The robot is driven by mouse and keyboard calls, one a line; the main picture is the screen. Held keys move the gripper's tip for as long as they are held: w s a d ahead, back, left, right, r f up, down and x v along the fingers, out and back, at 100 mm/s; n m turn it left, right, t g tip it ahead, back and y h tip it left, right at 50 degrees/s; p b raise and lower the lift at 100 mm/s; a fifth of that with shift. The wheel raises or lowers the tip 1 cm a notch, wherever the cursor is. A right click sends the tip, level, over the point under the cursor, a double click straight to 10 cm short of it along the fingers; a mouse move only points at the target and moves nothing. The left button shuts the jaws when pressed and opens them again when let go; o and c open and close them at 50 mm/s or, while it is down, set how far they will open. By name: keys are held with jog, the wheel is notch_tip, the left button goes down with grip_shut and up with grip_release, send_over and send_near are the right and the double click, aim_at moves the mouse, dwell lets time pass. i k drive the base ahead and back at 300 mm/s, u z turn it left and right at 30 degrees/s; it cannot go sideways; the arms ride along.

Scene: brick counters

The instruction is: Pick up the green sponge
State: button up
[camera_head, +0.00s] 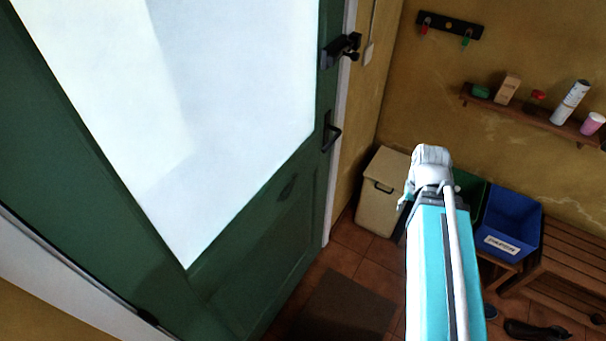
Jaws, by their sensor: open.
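A small dark green block (481,91), which looks like the green sponge, lies at the left end of a wooden wall shelf (520,109) in the upper right of the head view. It is small in the picture, so its texture cannot be made out. My turquoise and white arm rises in the lower right middle, below and left of the shelf in the picture. My gripper's fingers cannot be seen.
Below stand a cream bin (380,205), blue bin (512,222) and slatted bench (570,262). A green door (290,215) fills the left.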

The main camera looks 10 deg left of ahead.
aim_at(478, 90)
jog(key=z, duration=0.25)
jog(key=i, duration=1.6)
jog(key=z, duration=0.45)
